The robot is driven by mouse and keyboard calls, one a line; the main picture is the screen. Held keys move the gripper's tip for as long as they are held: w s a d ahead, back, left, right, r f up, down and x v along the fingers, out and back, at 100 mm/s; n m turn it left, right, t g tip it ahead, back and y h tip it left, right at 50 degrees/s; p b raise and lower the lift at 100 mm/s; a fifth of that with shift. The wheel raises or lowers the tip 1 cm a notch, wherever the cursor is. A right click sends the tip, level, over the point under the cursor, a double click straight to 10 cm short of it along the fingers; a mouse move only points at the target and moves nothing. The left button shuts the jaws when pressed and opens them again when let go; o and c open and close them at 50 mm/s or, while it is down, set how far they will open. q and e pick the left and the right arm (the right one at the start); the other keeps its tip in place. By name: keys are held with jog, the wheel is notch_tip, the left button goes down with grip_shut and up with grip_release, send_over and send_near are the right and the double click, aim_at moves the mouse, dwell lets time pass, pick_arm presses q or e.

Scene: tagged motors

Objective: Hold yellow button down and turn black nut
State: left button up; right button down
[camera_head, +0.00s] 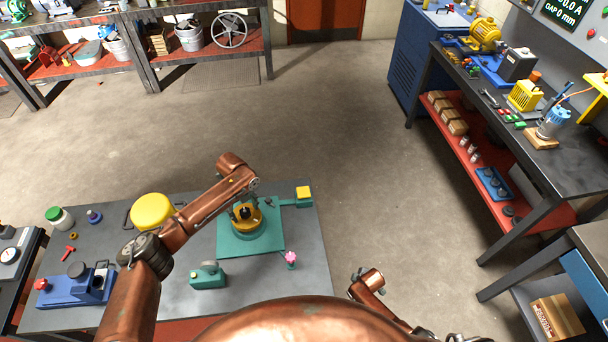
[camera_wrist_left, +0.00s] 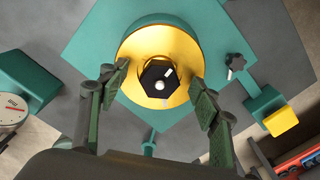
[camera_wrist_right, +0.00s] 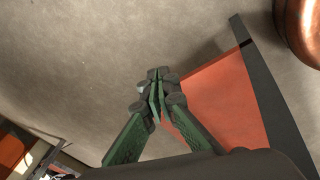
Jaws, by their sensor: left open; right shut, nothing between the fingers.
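The black hex nut (camera_wrist_left: 158,82) has a white mark and sits in the middle of a round gold-yellow disc on a teal base; in the head view the nut (camera_head: 243,212) is partly covered by my arm. The yellow button (camera_wrist_left: 280,121) is a square block on a teal arm off that fixture; the head view also shows the button (camera_head: 303,192). My left gripper (camera_wrist_left: 161,80) is open, its fingers on either side of the nut with gaps to it. My right gripper (camera_wrist_right: 155,85) is shut and empty, over floor beside the table.
The dark table (camera_head: 318,260) also holds a large yellow round piece (camera_head: 151,211), a teal box (camera_head: 208,276), a pink knob (camera_head: 290,257) and a blue device (camera_head: 75,285). A workbench (camera_head: 545,130) stands at the right. Open floor (camera_head: 390,150) lies between.

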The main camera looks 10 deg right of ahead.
jog(key=w+a+r+n+t, duration=0.1)
jog(key=w+a+r+n, duration=0.35)
jog(key=w+r, duration=0.6)
jog(key=w+a+r+n+t, duration=0.1)
jog(key=w+a+r+n, duration=0.35)
jog(key=w+r, duration=0.55)
jog(key=w+a+r+n, duration=0.3)
jog(key=r+n, duration=0.2)
jog(key=r, duration=0.3)
jog(key=w+a+r+n, duration=0.3)
jog(key=a+r+n, duration=0.1)
jog(key=r, duration=0.4)
jog(key=w+a+r+n, duration=0.25)
jog(key=r+n, duration=0.25)
jog(key=r, duration=0.3)
jog(key=shift+s+a+f, duration=0.1)
jog(key=shift+a+f, duration=0.1)
jog(key=shift+f, duration=1.3)
jog(key=shift+a+f, duration=0.2)
jog(key=shift+f, duration=1.3)
jog(key=shift+f, duration=0.15)
